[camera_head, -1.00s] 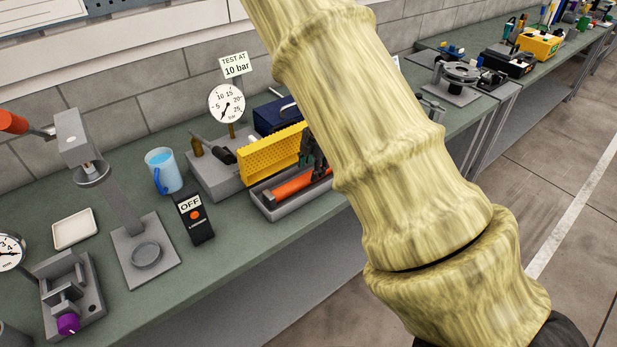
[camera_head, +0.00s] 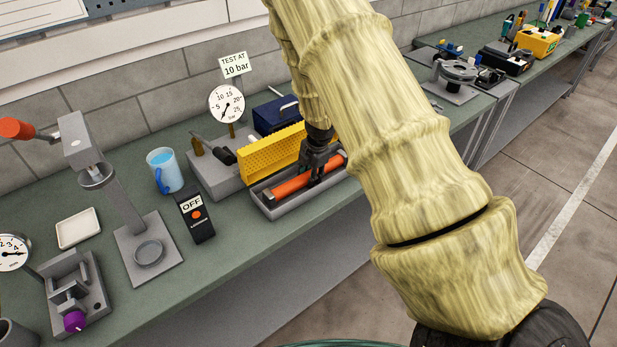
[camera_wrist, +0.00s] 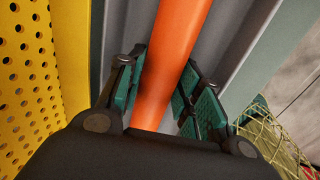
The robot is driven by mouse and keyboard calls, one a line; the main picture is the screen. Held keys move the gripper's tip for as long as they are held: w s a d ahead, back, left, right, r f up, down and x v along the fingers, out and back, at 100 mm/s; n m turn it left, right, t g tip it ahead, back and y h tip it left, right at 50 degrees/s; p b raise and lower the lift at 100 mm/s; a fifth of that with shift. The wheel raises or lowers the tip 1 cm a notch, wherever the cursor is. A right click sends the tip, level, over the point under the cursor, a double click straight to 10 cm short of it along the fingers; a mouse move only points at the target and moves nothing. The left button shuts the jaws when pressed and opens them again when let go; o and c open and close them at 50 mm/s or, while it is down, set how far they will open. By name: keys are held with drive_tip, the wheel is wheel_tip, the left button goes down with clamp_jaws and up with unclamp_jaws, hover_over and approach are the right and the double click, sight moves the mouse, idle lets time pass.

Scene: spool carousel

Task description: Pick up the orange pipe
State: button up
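The orange pipe (camera_head: 293,185) lies in a long grey tray (camera_head: 272,213) on the green bench. My gripper (camera_head: 317,176) is over the right part of the pipe, pointing down into the tray. In the wrist view the pipe (camera_wrist: 172,60) runs between the two green-padded fingers of my gripper (camera_wrist: 163,88). The fingers stand apart, one on each side of the pipe. A gap shows on the right side; contact on the left side cannot be told. The pipe's stretch nearest my palm is hidden.
A yellow perforated block (camera_head: 268,155) stands close along the tray's back side, also in the wrist view (camera_wrist: 30,80). A pressure gauge (camera_head: 226,104), a blue mug (camera_head: 165,171) and a black OFF box (camera_head: 196,216) stand left of it. Bench in front of the tray is clear.

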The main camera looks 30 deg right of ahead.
clamp_jaws()
drive_tip(key=shift+r, duration=0.1)
